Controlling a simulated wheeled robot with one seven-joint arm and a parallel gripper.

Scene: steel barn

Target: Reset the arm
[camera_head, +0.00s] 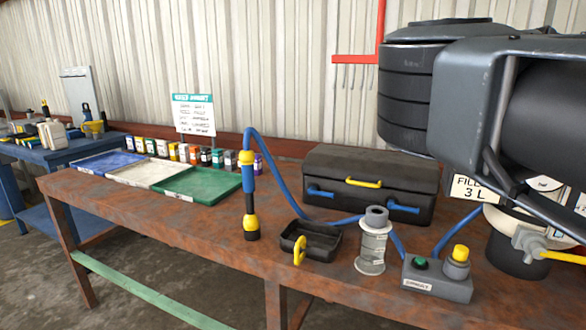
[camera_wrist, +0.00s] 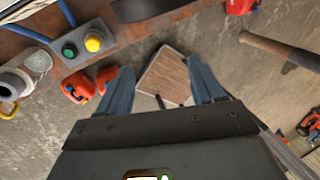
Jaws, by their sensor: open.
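My gripper (camera_wrist: 161,78) is in the wrist view, with its two blue-grey fingers spread apart. Nothing is between the fingertips except the view of the floor and a square wooden-topped piece (camera_wrist: 168,76) below and beyond them. The fingers touch nothing that I can see. In the head view, a large dark grey part of my arm (camera_head: 480,85) fills the upper right, close to the camera. The fingers cannot be made out in the head view.
Red tools (camera_wrist: 78,88) lie below in the wrist view.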

